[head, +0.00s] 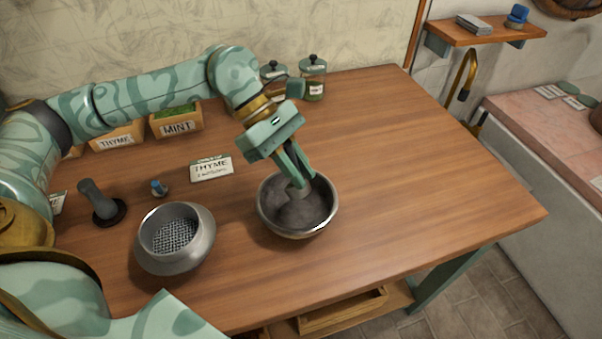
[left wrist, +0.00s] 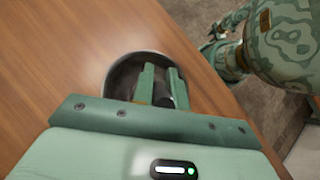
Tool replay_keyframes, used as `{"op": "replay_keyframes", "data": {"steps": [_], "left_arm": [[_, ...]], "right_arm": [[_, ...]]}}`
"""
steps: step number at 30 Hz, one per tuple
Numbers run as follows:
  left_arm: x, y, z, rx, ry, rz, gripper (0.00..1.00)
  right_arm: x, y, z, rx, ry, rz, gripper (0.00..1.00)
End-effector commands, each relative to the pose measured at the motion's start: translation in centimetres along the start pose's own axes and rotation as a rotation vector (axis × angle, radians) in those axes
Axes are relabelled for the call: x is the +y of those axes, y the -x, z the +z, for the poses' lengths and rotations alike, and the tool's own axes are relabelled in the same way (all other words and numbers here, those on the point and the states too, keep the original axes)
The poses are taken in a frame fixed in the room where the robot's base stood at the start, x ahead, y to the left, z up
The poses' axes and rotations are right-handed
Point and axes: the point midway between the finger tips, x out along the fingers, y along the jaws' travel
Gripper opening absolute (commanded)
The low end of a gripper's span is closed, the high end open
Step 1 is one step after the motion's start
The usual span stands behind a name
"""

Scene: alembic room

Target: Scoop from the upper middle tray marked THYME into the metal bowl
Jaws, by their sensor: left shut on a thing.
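The tray marked THYME (head: 115,142) stands at the back left, partly behind my left arm; its contents are hidden. The metal bowl (head: 268,222) sits on the table, right of centre; its rim also shows in the left wrist view (left wrist: 112,72). My left gripper (head: 297,180) points down into the bowl and is shut on a grey tool, probably the scoop (head: 300,193). The tool's lower part merges with the grey inside of the bowl, so I cannot tell what it holds. In the left wrist view the fingers (left wrist: 160,88) are over the bowl.
A tray marked MINT (head: 177,124) stands beside the thyme tray. Jars (head: 313,80) stand behind. The table's right side is clear.

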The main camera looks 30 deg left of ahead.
Motion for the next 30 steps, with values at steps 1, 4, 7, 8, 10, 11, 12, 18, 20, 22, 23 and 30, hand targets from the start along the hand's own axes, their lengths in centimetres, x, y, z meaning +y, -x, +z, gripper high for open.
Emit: {"op": "replay_keyframes", "data": {"steps": [1, 4, 7, 8, 10, 11, 12, 18, 20, 22, 23, 30], "left_arm": [[0.1, -0.5, -0.5, -0.030, 0.009, -0.009, 0.00], [0.1, -0.5, -0.5, -0.097, 0.017, -0.022, 0.00], [0.1, -0.5, -0.5, -0.163, 0.026, -0.037, 0.00], [0.1, -0.4, -0.5, -0.181, 0.028, -0.040, 0.00], [0.1, -0.4, -0.4, -0.219, 0.033, -0.049, 0.00], [0.1, -0.4, -0.4, -0.232, 0.034, -0.051, 0.00], [0.1, -0.3, -0.3, -0.250, 0.037, -0.054, 0.00], [0.0, -0.1, -0.1, -0.302, 0.040, -0.063, 0.00], [0.0, 0.0, -0.1, -0.307, 0.041, -0.064, 0.00], [0.0, 0.0, 0.0, -0.310, 0.040, -0.064, 0.00], [0.0, 0.0, 0.0, -0.310, 0.040, -0.064, 0.00], [0.0, 0.0, 0.0, -0.309, 0.040, -0.064, 0.00]], "right_arm": [[-0.2, -0.9, 0.3, -0.008, 0.000, -0.003, 0.36], [-0.3, -1.8, 0.7, -0.017, 0.000, -0.007, 0.36], [-0.4, -2.6, 1.0, -0.025, 0.000, -0.009, 0.36], [-0.5, -2.8, 1.1, -0.027, 0.000, -0.010, 0.36], [-0.5, -3.2, 1.3, -0.032, 0.000, -0.012, 0.36], [-0.5, -3.4, 1.4, -0.034, 0.000, -0.012, 0.36], [-0.6, -3.6, 1.5, -0.036, 0.000, -0.013, 0.36], [-0.6, -4.0, 1.7, -0.041, 0.000, -0.014, 0.36], [-0.6, -4.1, 1.7, -0.042, 0.000, -0.014, 0.36], [-0.6, -4.0, 1.7, -0.041, -0.001, -0.014, 0.36], [-0.6, -4.0, 1.7, -0.041, -0.001, -0.014, 0.36], [-0.6, -4.0, 1.7, -0.041, -0.001, -0.014, 0.36]]}}
